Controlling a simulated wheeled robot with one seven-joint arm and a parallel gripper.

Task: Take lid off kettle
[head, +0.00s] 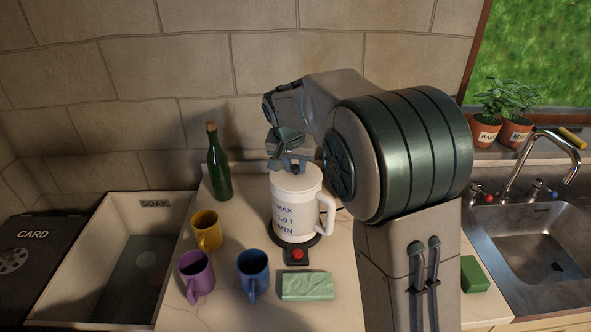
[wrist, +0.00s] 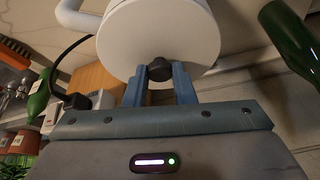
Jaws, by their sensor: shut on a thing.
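The white kettle (head: 297,205) stands upright on its dark base on the counter, with its handle to the right. Its round white lid (head: 296,178) sits on top, and the lid also fills the upper middle of the wrist view (wrist: 155,40). My gripper (head: 292,165) is above the kettle, with its fingers at the lid's dark knob (wrist: 159,69). In the wrist view the two blue fingers are shut on the knob from both sides. The lid looks seated on the kettle; any small gap under it cannot be told.
A green bottle (head: 218,165) stands behind left. Yellow (head: 207,231), purple (head: 196,275) and blue (head: 253,272) mugs stand left and in front, beside a green block (head: 307,286). A soak basin (head: 72,245) lies left, a metal sink (head: 535,240) right.

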